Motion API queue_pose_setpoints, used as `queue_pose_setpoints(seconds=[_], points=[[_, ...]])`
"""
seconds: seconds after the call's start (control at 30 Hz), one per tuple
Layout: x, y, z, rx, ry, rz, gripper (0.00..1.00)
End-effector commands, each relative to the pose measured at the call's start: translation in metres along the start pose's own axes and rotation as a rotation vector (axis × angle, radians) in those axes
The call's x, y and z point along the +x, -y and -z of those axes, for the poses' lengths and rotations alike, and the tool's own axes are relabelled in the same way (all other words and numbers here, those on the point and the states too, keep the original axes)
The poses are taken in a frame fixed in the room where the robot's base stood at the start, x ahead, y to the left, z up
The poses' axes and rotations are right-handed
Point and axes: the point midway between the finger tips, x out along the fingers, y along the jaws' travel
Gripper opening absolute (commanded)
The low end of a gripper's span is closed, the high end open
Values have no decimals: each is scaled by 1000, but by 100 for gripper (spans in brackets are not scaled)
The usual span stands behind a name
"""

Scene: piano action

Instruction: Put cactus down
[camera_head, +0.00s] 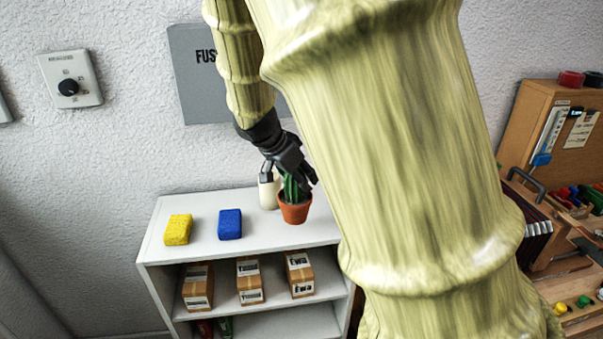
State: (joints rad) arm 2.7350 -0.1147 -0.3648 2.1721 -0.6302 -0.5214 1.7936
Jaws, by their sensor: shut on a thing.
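A green cactus (291,188) stands upright in a terracotta pot (295,211) at the right part of the white shelf's top (262,237). My gripper (297,180) comes down from above and is shut on the cactus, with its dark fingers around the upper part. The pot looks to be at or just above the shelf top; I cannot tell if it touches. My fingers hide the top of the cactus.
A cream bottle (268,190) stands just behind and left of the pot. A blue sponge (230,224) and a yellow sponge (178,229) lie further left. Boxes (249,281) sit on the shelf below. My large arm link covers the right centre.

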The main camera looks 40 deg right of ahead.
Motion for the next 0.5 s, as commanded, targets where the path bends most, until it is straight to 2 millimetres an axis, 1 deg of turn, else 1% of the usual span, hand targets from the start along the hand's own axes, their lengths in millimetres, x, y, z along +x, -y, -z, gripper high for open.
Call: queue_pose_setpoints(seconds=[0.03, 0.3, 0.5], points=[[3, 6, 7, 1, 2, 0, 0], [26, 31, 35, 0, 2, 1, 0], [39, 46, 51, -1, 1, 2, 0]])
